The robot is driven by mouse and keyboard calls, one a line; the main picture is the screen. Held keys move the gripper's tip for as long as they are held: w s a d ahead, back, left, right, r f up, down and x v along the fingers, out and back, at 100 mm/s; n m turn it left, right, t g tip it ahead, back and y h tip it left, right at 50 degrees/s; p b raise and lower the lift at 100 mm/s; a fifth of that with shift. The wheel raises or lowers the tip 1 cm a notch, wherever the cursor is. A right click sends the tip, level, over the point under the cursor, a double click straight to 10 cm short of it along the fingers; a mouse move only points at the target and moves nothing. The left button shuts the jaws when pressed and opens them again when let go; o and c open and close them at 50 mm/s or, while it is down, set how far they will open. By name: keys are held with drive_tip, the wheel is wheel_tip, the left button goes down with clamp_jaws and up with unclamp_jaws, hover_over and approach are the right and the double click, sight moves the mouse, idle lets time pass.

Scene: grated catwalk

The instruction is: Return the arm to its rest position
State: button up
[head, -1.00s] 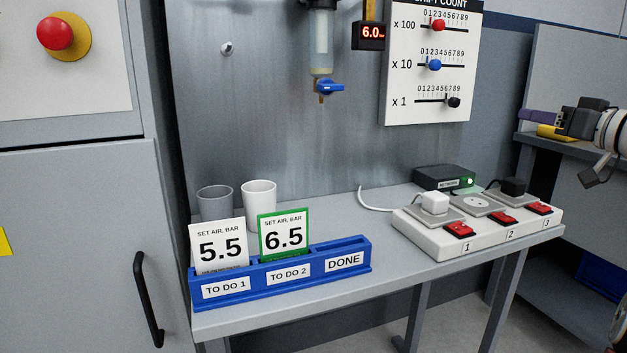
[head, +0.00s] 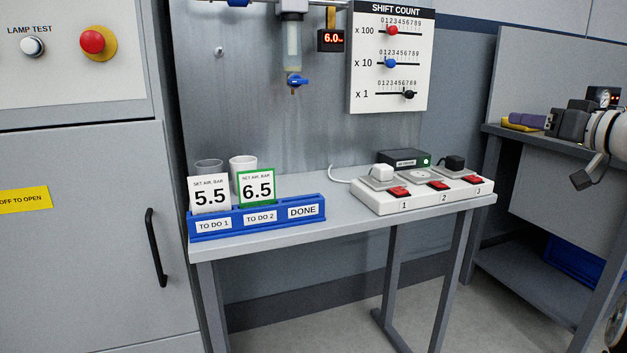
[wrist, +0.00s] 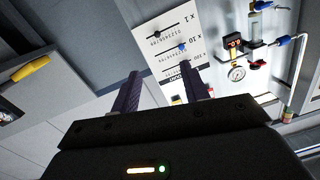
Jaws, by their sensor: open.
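My arm shows at the right edge of the head view, a white and grey wrist with a dark gripper (head: 520,120) with purple fingers pointing left. It is raised in front of the grey shelf unit, apart from the bench. In the wrist view my gripper (wrist: 161,76) has its two dark purple fingers spread, with nothing between them. Beyond them the shift count board (wrist: 168,48) appears upside down. The rest of my arm is mostly out of view.
The bench (head: 345,226) holds a blue card rack (head: 258,229) with cards 5.5 and 6.5, two cups, and a switched power strip (head: 425,200). A grey cabinet (head: 85,230) stands left. A shelf unit (head: 545,165) at right carries a yellow object (head: 520,126). Floor below the bench shows clear.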

drive_tip(key=s+a+f+m+g+h, duration=0.1)
drive_tip(key=s+a+f+g, duration=0.3)
drive_tip(key=s+a+f, duration=0.5)
drive_tip(key=s+a+f+m+g+h, duration=0.15)
drive_tip(key=a+f+g, duration=0.4)
drive_tip(key=a, duration=0.85)
drive_tip(key=s+a+f+h, duration=0.2)
drive_tip(key=s+f+h, duration=0.2)
drive_tip(key=s+f, duration=1.4)
drive_tip(key=shift+s+f+g, duration=0.35)
drive_tip(key=shift+s+g, duration=0.1)
drive_tip(key=shift+a, duration=0.1)
drive_tip(key=shift+c, duration=0.4)
